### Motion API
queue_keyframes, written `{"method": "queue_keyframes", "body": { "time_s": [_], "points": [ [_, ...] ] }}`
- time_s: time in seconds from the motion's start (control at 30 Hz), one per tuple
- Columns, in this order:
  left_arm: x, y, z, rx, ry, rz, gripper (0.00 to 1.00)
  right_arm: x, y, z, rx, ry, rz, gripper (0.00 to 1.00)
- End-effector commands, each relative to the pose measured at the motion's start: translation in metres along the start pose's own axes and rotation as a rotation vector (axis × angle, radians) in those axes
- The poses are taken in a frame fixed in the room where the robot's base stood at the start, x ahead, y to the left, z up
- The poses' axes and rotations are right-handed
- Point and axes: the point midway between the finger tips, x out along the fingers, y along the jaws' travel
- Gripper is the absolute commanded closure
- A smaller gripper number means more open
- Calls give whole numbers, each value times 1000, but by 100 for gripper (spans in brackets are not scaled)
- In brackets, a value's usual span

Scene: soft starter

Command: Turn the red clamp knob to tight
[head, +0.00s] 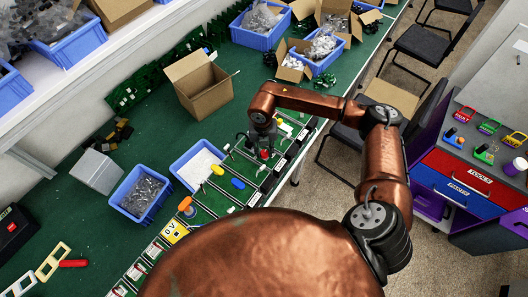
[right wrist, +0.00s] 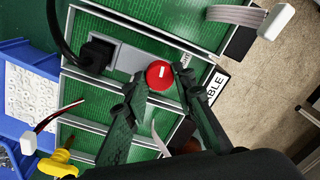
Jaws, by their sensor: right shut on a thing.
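The red clamp knob (right wrist: 159,74) is round, with a short white mark on its top, and sits on a grey fixture (right wrist: 130,62) in the right wrist view. It also shows small in the head view (head: 264,155), under my right gripper. My right gripper (right wrist: 161,77) has one dark finger on each side of the knob and is shut on it. In the head view the right gripper (head: 262,146) reaches down to the green board. My left gripper is in neither view.
A black plug with a cable (right wrist: 97,53) stands beside the knob. A white connector on a ribbon cable (right wrist: 276,21) and a yellow-handled tool (right wrist: 58,163) are near. A blue bin (head: 197,165) and an open cardboard box (head: 200,84) stand to the left.

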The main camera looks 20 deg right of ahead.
Motion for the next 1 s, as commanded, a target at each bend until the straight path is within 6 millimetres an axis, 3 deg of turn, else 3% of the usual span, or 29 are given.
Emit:
{"method": "queue_keyframes", "body": {
  "time_s": [0.4,0.93,0.97,1.0],
  "points": [
    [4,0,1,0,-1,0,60,-1,0,1,181,4,1,100],
    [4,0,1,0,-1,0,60,-1,0,1,205,4,1,100],
    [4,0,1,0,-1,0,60,-1,0,1,205,4,1,76],
    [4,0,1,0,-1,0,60,-1,0,1,205,4,1,73]
  ]
}}
